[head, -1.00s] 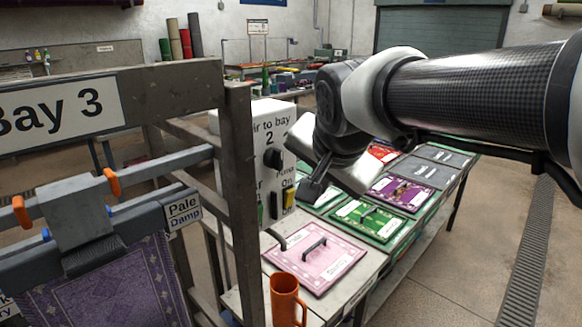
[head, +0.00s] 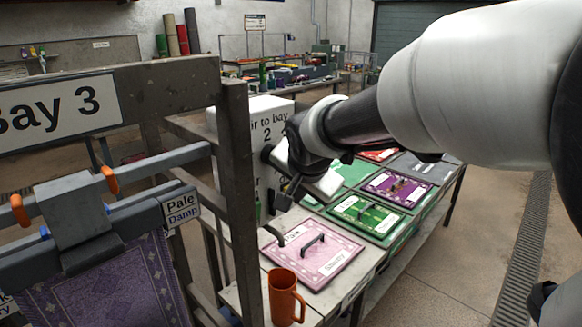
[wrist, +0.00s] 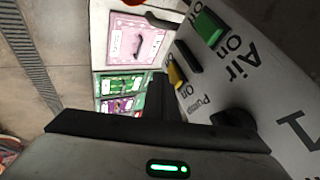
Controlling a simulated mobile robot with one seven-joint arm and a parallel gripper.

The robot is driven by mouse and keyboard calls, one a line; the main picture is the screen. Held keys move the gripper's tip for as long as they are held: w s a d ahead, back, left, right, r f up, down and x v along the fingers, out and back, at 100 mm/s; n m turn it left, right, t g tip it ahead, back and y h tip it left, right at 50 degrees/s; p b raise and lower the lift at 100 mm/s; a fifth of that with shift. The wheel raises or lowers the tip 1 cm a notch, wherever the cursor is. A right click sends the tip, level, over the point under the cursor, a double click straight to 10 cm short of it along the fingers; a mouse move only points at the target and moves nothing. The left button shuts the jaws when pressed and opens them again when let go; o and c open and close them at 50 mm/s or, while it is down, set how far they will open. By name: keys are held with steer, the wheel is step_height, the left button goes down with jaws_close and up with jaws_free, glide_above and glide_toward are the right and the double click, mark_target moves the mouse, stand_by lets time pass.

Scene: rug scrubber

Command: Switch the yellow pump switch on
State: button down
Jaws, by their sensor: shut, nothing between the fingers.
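The yellow pump switch (wrist: 175,75) shows in the wrist view on the white control box (wrist: 235,85), in a dark housing beside the labels "On" and "Pump". Whether it is on or off I cannot tell. My gripper (wrist: 160,82) is shut and empty, its dark fingers just left of the yellow switch; whether they touch it I cannot tell. In the head view my gripper (head: 286,198) is at the front face of the control box (head: 265,112) and hides the yellow switch.
A green air switch (wrist: 209,27) and a black knob (wrist: 234,118) flank the yellow switch. Rug sample boards, one pink (head: 318,255), lie on the table below. An orange mug (head: 283,300) stands at its front. A metal frame post (head: 238,190) rises left of the box.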

steer(key=shift+w+a+r, duration=0.1)
steer(key=shift+w+a, duration=0.3)
steer(key=shift+w+a+r+g+h+p, duration=0.2)
steer(key=shift+w+a+g+h+p, duration=0.1)
steer(key=shift+a+g+h+p, duration=0.15)
steer(key=shift+r, duration=0.1)
steer(key=shift+w+r+p, duration=0.15)
steer(key=shift+r+p, duration=0.25)
steer(key=shift+r, duration=0.35)
